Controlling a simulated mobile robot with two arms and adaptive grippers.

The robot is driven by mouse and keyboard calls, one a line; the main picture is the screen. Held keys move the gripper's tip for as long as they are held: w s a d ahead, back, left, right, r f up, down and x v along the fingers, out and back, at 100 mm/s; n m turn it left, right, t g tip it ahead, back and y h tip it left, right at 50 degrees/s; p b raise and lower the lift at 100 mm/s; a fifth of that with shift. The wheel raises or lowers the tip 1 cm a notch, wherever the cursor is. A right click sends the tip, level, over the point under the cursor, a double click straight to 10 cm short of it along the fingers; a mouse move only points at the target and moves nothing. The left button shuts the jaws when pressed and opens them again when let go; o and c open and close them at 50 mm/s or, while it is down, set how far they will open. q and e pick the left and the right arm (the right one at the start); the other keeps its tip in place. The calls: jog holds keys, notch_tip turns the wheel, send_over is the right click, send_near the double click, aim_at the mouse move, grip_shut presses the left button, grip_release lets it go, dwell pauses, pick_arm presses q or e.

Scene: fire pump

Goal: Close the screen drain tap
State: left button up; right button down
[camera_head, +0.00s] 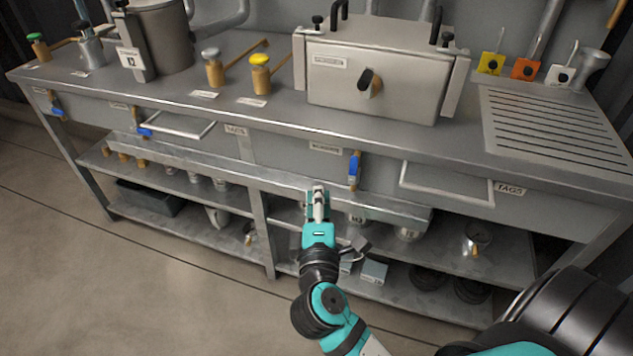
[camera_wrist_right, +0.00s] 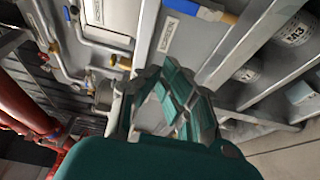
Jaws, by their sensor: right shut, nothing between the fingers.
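A tap with a blue handle (camera_head: 354,166) hangs under the front edge of the bench, beside a small label (camera_head: 325,148) too blurred to read surely; I take it for the screen drain tap. Its handle points down, roughly upright. A blue piece, likely this handle (camera_wrist_right: 230,18), shows at the top of the right wrist view. My right gripper (camera_head: 318,192) is shut and empty, in front of the bench, left of and lower than the tap, apart from it. It fills the middle of the right wrist view (camera_wrist_right: 178,108). My left gripper is out of view.
Other blue-handled taps (camera_head: 144,131) hang further left under the bench (camera_head: 235,112). A lidded metal box (camera_head: 375,80) stands on top. A pull-out handle frame (camera_head: 447,185) juts out right of the tap. Shelves below hold cups and boxes. The floor at left is clear.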

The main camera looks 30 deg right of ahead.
aim_at(353, 171)
jog(key=shift+d, duration=0.1)
jog(key=x, duration=1)
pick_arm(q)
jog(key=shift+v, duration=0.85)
pick_arm(e)
jog(key=s+d, duration=0.2)
jog(key=s, duration=0.1)
jog(key=shift+d, duration=0.3)
jog(key=shift+s, duration=0.1)
